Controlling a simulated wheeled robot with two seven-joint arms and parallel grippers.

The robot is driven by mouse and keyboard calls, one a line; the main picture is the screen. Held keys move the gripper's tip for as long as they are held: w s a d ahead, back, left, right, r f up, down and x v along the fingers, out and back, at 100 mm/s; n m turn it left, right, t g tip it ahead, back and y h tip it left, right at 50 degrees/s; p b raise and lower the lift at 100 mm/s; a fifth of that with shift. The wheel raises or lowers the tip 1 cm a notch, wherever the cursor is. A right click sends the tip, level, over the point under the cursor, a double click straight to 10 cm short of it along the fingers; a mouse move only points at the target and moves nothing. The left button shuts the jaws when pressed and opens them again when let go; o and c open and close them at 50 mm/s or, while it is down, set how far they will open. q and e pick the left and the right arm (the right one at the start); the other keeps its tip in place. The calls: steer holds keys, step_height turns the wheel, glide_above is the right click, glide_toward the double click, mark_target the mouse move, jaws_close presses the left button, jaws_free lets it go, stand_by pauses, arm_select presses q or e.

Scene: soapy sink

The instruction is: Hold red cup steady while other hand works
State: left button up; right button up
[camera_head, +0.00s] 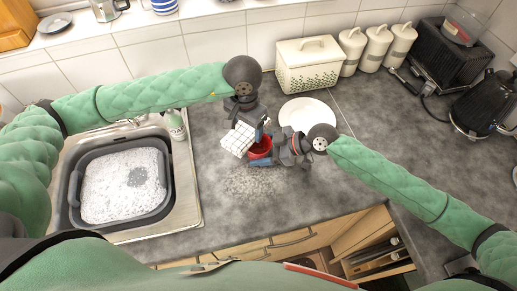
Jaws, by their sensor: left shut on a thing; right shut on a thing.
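A red cup (260,151) is held above or on the grey counter, right of the sink; I cannot tell if its base touches the counter. My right gripper (277,150) reaches in from the right and is shut on the cup's side. My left gripper (250,124) is above and left of the cup, shut on a white checked cloth (237,139). The cloth hangs right beside the cup's rim, and I cannot tell if it touches the cup. The cup's inside is partly hidden.
A white plate (307,112) lies behind my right gripper. A grey basin (74,188) of foamy water sits in the sink, with a soap bottle (176,126) beside it. A bread bin (307,70), canisters, a toaster and a kettle (484,104) stand behind.

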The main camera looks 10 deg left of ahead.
mark_target(240, 136)
arm_select(q)
steer(key=shift+s+a, duration=0.1)
steer(key=shift+s, duration=0.1)
steer(key=shift+s+a+r, duration=0.1)
steer(key=shift+s+a, duration=0.25)
steer(key=shift+s, duration=0.2)
steer(key=shift+s+a, duration=0.3)
steer(key=shift+s, duration=0.25)
steer(key=shift+w+d, duration=0.35)
steer(key=shift+w, duration=0.25)
steer(key=shift+w+d, duration=0.35)
steer(key=shift+w, duration=0.25)
steer(key=shift+w+d, duration=0.1)
steer(key=shift+w, duration=0.05)
steer(key=shift+w+d, duration=0.3)
steer(key=shift+w, duration=0.25)
steer(key=shift+w+d, duration=0.3)
steer(key=shift+w, duration=0.25)
steer(key=shift+s, duration=0.1)
steer(key=shift+s+a+f, duration=0.15)
steer(key=shift+s+a, duration=0.2)
steer(key=shift+s, duration=0.25)
steer(key=shift+s+a+f, duration=0.15)
steer(key=shift+s+a, duration=0.2)
steer(key=shift+s, duration=0.25)
